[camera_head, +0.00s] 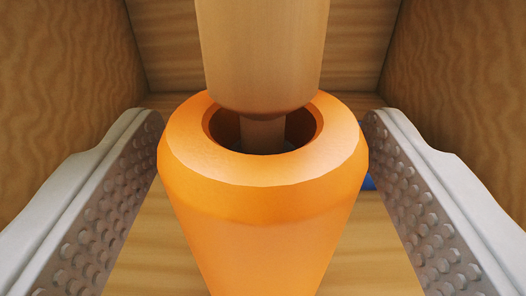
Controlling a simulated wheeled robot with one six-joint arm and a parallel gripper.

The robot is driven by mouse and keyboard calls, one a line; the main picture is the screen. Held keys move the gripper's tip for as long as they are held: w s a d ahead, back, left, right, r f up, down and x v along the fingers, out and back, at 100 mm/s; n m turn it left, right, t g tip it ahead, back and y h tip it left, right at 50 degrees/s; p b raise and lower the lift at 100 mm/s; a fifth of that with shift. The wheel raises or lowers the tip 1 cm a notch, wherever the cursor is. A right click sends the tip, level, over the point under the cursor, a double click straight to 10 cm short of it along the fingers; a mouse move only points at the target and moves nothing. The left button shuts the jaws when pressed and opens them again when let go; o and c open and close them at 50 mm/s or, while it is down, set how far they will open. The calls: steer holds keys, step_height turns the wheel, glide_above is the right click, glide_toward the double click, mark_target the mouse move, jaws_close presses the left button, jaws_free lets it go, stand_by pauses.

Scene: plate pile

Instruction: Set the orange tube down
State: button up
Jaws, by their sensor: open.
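The orange tube (265,225) stands roughly upright in the middle of the view, with its open round top towards me. My gripper (264,135) is open, with one studded finger on each side of the tube. The finger tips come very near the tube's sides; I cannot tell whether either touches. A tan wooden rod (262,50) hangs over the tube, and its narrower lower part reaches into the tube's opening. The tube's lower end is cut off by the bottom of the view.
Wooden walls stand on the left (70,80) and right (460,90), with a wooden back panel (165,45) behind. A wooden floor (150,250) shows below. A small blue thing (369,183) shows partly behind the right finger.

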steer(key=s, duration=0.9)
steer(key=shift+s, duration=0.25)
steer(key=shift+r, duration=0.15)
